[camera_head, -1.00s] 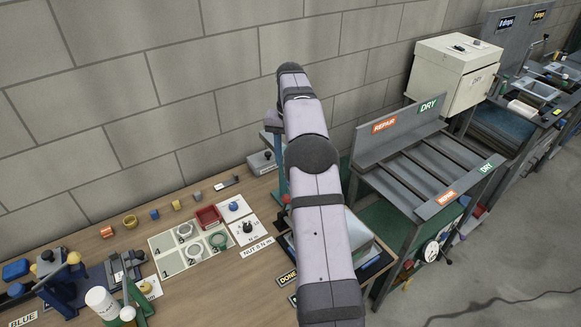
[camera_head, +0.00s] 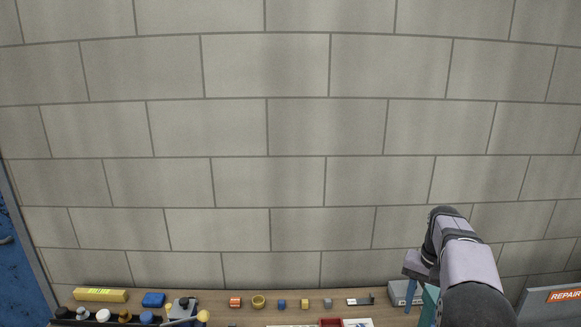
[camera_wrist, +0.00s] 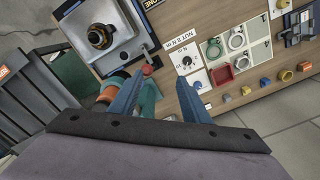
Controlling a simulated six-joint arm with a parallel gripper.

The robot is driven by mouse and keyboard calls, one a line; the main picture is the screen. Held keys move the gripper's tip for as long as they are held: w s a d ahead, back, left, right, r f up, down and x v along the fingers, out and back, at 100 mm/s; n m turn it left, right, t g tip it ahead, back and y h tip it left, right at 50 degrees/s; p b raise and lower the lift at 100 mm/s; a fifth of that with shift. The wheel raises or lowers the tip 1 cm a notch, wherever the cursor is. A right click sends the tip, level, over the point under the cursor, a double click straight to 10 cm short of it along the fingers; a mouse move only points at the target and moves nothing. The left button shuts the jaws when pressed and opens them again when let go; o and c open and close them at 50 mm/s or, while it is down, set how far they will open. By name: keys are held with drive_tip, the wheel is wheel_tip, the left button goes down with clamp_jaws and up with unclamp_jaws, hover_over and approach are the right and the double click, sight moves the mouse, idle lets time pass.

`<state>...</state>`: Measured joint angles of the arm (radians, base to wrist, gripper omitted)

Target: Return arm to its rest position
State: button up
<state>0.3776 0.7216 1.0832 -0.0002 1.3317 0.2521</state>
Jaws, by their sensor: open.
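My arm (camera_head: 468,265) stands at the lower right of the head view, in front of the block wall. My gripper (camera_wrist: 160,95) shows in the wrist view with two blue fingers spread apart and nothing between them. Below and beyond the fingers is the wooden bench (camera_wrist: 225,14). The fingertips point toward the bench area near the dial panel (camera_wrist: 190,66). In the head view the gripper's fingertips cannot be made out clearly.
The wrist view shows a machine with a round metal part (camera_wrist: 100,36), a red tray (camera_wrist: 221,74) and a grey rack (camera_wrist: 40,105). In the head view small coloured parts line the bench's back, with a yellow box (camera_head: 100,295) at left and a REPAIR sign (camera_head: 563,295) at right.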

drive_tip(key=s+a+f+n+b, duration=0.2)
drive_tip(key=s+a+f+n, duration=0.2)
drive_tip(key=s+a, duration=0.85)
drive_tip(key=s+a+f+n, duration=0.1)
drive_tip(key=s+a+f, duration=0.2)
drive_tip(key=s, duration=0.4)
drive_tip(key=s+a+f+n+b, duration=0.1)
drive_tip(key=s+a+f+n, duration=0.1)
drive_tip(key=s, duration=0.5)
drive_tip(key=shift+s+a+f, duration=0.25)
drive_tip(key=shift+a+f, duration=0.45)
drive_tip(key=shift+a, duration=0.25)
